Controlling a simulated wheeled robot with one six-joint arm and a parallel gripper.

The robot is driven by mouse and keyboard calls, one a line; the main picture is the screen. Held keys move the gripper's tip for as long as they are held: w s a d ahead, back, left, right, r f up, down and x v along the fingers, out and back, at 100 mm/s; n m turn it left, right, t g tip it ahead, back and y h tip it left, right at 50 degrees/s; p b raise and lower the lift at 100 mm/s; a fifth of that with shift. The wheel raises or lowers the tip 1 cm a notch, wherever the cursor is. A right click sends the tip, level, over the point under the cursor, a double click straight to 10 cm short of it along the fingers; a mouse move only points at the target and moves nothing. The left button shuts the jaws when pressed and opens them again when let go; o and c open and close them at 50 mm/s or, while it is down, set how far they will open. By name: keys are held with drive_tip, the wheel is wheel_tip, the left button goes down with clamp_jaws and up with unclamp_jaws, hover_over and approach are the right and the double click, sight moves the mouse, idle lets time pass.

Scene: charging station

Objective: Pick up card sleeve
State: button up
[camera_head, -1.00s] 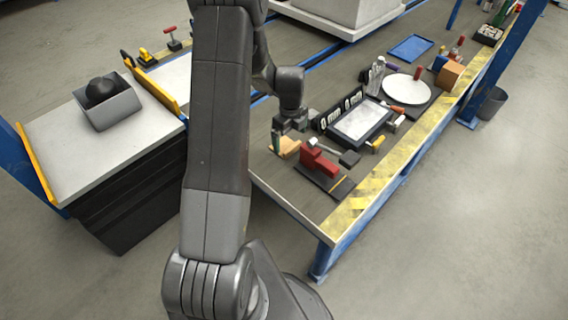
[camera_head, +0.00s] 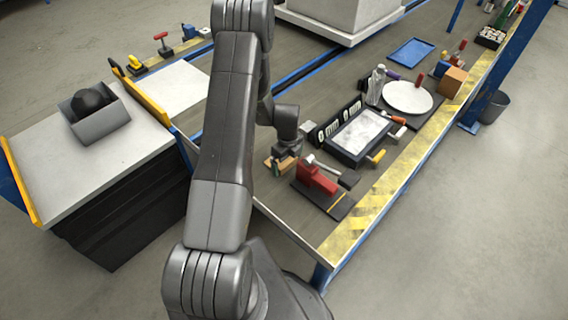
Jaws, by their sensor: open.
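My gripper (camera_head: 285,156) points down at the near left end of the workbench, low over a small tan piece (camera_head: 271,163). This piece may be the card sleeve, but it is small and partly hidden under the gripper. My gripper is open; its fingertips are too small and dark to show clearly. I cannot tell whether they touch the tan piece or stand around it.
A red clamp-like tool (camera_head: 316,178) on a dark plate is just right of the gripper. A black tray (camera_head: 345,156) with a pale panel lies behind it. A white disc (camera_head: 407,97) and brown box (camera_head: 453,82) stand farther right. The yellow-striped edge (camera_head: 372,205) is mostly clear.

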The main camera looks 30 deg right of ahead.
drive_tip(key=shift+f, duration=0.25)
drive_tip(key=c, duration=0.9)
drive_tip(key=shift+r, duration=0.1)
